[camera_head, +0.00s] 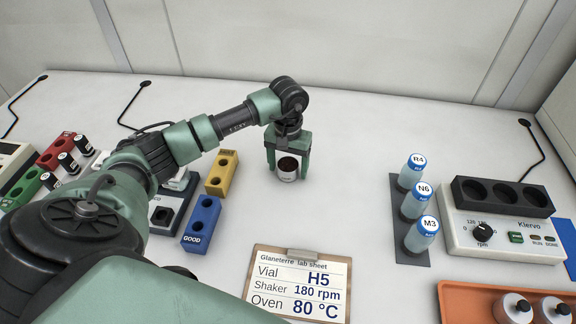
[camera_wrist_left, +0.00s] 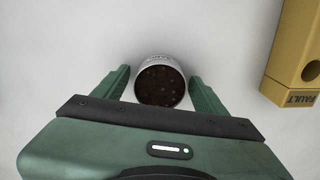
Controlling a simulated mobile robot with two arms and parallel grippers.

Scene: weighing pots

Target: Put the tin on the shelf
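A small round tin (camera_head: 287,174), pale-sided with dark crumbly contents, stands upright on the white bench near the middle. It also shows in the left wrist view (camera_wrist_left: 160,84), label side away. My left gripper (camera_head: 288,163) reaches down over it with one finger on each side. In the left wrist view my left gripper (camera_wrist_left: 160,86) is open, with narrow gaps between the fingers and the tin. My right gripper is not in view. I see no shelf in either view.
A yellow block (camera_head: 222,174) and blue block (camera_head: 201,224) stand left of the tin. A lab sheet clipboard (camera_head: 297,284) lies in front. Capped vials (camera_head: 421,234), a shaker (camera_head: 502,226) and an orange tray (camera_head: 470,300) are at right. The bench behind the tin is clear.

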